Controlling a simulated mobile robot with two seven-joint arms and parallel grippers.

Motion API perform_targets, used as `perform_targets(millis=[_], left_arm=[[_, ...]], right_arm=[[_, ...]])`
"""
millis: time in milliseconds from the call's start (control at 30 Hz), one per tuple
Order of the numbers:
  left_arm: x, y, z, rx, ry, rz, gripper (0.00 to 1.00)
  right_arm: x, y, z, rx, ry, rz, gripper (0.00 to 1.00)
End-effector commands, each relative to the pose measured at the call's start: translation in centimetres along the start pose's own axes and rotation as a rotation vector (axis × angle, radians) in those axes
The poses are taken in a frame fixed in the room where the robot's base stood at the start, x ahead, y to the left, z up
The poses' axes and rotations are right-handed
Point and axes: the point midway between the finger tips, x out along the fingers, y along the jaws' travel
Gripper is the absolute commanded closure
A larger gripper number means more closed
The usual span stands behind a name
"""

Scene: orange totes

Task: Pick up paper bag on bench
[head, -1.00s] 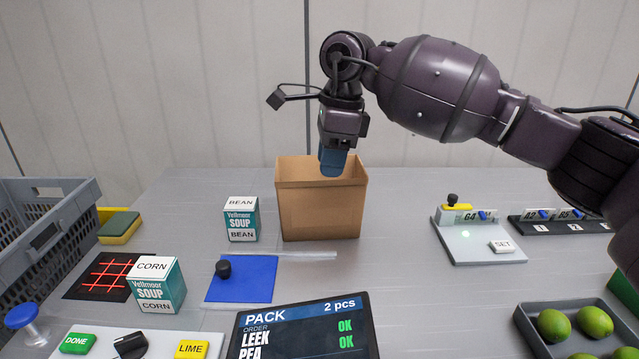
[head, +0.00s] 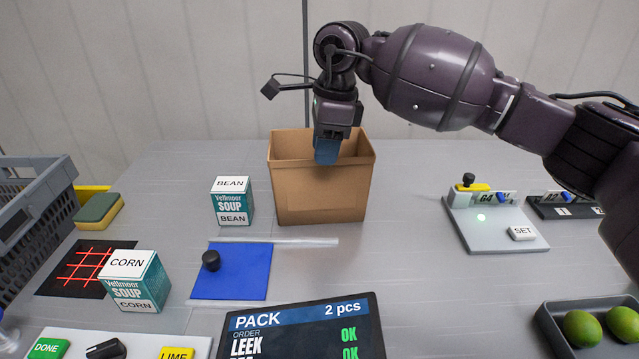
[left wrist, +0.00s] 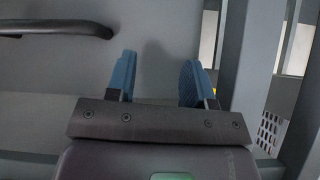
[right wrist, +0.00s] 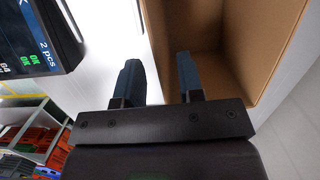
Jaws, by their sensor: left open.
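The paper bag (head: 318,195) is brown, open-topped and upright on the grey bench, a little right of centre in the head view. My right gripper (head: 327,152) points down at the bag's near rim. In the right wrist view the bag (right wrist: 235,65) lies on the right. There the right gripper's blue fingers (right wrist: 160,82) are apart, one on the outer side of the bag's wall and one on the inner side. Whether either touches the wall cannot be told. My left gripper (left wrist: 157,78) is open and empty, outside the head view.
Two soup boxes, BEAN (head: 233,203) and CORN (head: 135,282), stand left of the bag. A blue mat (head: 233,278) with a black knob lies in front. The order screen (head: 300,330) is nearer. A button fixture (head: 495,230) stands right; bare bench lies between it and the bag.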

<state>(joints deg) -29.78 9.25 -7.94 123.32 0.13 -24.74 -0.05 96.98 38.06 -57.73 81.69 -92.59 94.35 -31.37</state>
Motion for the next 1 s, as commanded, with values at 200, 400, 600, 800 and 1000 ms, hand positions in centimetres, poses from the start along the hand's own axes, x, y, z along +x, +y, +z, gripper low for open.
perform_targets(millis=[200,400,600,800,1000], left_arm=[[0.2,0.0,0.1,0.001,-0.001,0.000,0.52],[0.4,0.0,0.8,0.001,-0.013,0.000,0.52],[0.5,0.0,0.5,0.001,-0.008,0.000,0.52],[0.5,0.0,0.5,0.001,-0.008,0.000,0.52],[0.5,0.0,0.5,0.001,-0.008,0.000,0.52]], right_arm=[[2.4,0.1,-0.1,0.000,0.000,0.003,0.65],[4.9,0.2,-0.1,0.000,0.000,0.003,0.65],[4.9,0.2,0.0,0.000,0.000,-0.002,0.65],[4.9,0.2,0.0,0.000,0.000,-0.002,0.87],[4.9,0.2,0.0,0.000,0.000,-0.002,1.00]])
